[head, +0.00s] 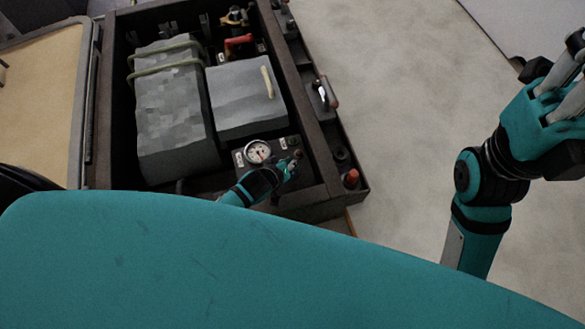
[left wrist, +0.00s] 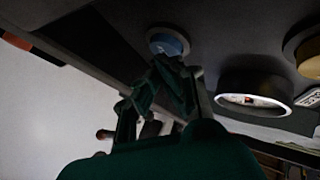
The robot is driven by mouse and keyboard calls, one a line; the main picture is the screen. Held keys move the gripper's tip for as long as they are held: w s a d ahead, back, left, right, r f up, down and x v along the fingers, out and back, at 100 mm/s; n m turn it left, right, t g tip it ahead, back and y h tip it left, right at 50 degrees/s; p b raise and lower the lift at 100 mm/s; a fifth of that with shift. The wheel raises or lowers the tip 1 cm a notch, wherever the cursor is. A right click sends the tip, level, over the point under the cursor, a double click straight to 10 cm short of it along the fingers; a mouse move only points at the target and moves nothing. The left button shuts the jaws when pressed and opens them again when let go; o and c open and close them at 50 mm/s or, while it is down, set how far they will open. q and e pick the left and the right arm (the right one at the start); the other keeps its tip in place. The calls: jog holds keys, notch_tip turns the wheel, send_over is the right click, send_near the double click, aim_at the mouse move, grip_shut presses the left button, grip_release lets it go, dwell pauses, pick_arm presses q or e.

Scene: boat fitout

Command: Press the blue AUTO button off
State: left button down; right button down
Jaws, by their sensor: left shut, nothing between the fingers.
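The blue AUTO button (left wrist: 168,43) shows in the left wrist view as a round blue face in a pale ring on a dark panel. My left gripper (left wrist: 168,64) is shut and empty, with its fingertips right at the lower edge of the button; I cannot tell whether they touch it. In the head view my left gripper (head: 292,164) is over the small panel beside the gauge, and it hides the button there. My right gripper (head: 567,78) is raised at the far right, away from the panel; its finger opening is unclear.
A round gauge (head: 258,152) sits left of my left gripper. A yellowish round fitting (left wrist: 309,56) is at the right in the left wrist view. Grey strapped boxes (head: 170,105) fill the dark locker (head: 107,110). A red knob (head: 351,178) stands on its right edge.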

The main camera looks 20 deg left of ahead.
pick_arm(q)
jog(key=shift+f, duration=0.1)
dwell(0.3)
jog(key=shift+s+f, duration=0.15)
jog(key=shift+f, duration=0.3)
